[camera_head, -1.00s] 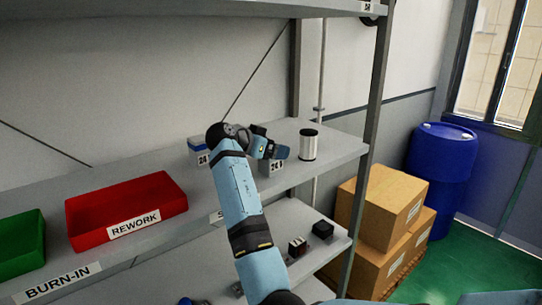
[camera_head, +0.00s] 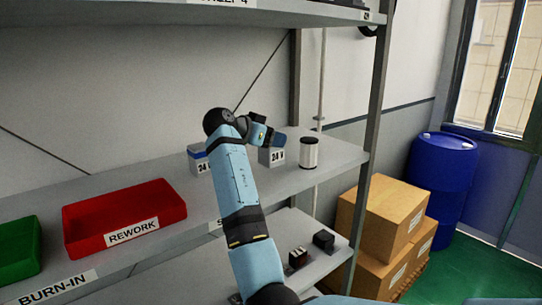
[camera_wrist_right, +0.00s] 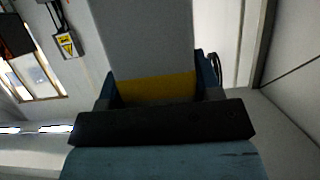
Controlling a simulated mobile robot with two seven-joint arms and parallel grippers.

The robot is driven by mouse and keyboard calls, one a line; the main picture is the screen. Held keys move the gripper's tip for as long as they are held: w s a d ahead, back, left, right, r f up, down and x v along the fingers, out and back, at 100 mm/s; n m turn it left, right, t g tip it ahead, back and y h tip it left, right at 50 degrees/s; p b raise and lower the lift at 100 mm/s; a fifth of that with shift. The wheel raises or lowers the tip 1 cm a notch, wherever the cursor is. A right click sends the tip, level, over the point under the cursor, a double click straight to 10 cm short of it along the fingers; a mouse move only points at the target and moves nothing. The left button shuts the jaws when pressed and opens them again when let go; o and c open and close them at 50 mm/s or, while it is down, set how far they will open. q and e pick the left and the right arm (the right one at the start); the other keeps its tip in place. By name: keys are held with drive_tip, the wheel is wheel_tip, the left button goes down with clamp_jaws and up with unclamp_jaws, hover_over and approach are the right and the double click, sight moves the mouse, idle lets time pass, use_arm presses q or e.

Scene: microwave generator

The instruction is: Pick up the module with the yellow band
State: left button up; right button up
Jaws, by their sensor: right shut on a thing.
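My right gripper (camera_head: 268,138) is shut on the grey module with the yellow band (camera_head: 272,157), above the middle shelf. A "24 V" label shows on the module's front in the head view. In the right wrist view the module's grey body and yellow band (camera_wrist_right: 157,88) sit between the fingers of my right gripper (camera_wrist_right: 157,80). The arm and fingers hide part of the module's top. Another 24 V module with a blue band (camera_head: 197,158) stands on the shelf to the left, partly behind my arm. My left gripper is not in view.
A white cylinder with a dark top (camera_head: 309,153) stands just right of the held module. A red REWORK bin (camera_head: 150,200) and a green bin (camera_head: 20,245) are on the left. Dark small blocks (camera_head: 323,239) sit on the lower shelf. An upper shelf (camera_head: 260,12) hangs above.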

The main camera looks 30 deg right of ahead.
wheel_tip(320, 180, up, 15)
drive_tip(key=b, duration=0.2)
drive_tip(key=shift+b, duration=0.4)
